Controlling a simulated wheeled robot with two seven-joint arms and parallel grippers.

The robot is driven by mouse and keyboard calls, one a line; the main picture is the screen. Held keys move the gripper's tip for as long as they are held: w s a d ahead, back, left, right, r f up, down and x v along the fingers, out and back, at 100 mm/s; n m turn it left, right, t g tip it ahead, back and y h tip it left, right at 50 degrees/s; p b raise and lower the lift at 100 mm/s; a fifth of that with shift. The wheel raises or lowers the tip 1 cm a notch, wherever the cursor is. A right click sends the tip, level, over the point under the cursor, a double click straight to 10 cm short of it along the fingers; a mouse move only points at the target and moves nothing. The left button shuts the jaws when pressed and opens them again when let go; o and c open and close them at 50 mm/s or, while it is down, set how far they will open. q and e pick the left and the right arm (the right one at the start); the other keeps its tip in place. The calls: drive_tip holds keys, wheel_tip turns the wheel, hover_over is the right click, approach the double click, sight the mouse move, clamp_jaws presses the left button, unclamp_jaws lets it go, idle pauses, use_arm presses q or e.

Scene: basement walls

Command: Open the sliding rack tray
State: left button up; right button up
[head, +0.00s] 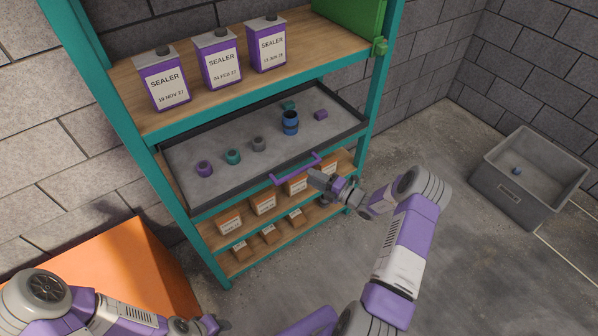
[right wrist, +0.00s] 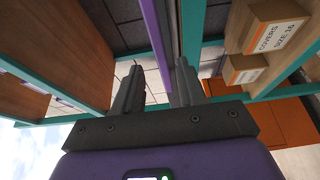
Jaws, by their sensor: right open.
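The sliding rack tray (head: 222,184) is a grey tray with a dark rim, on the rack's middle level. Its front edge looks about in line with the teal posts. A purple bar handle (head: 297,169) runs along its front. My right gripper (head: 316,178) is open, close to the handle's right end. In the right wrist view the purple handle (right wrist: 153,35) runs down the picture between the open fingers (right wrist: 158,70); I cannot tell whether they touch it. My left gripper (head: 208,324) is at the bottom edge, its fingers too small to read.
Several small rings and a blue cup (head: 290,123) stand in the tray. Three sealer cans (head: 218,60) stand on the shelf above; small labelled boxes (head: 263,204) fill the shelves below. An orange block (head: 120,262) stands lower left. A grey bin (head: 530,178) stands right on open floor.

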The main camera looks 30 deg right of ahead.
sight(299, 170)
drive_tip(key=b+x, duration=0.1)
drive_tip(key=x, duration=0.5)
drive_tip(key=shift+a, duration=0.2)
drive_tip(key=shift+c, duration=0.3)
clamp_jaws()
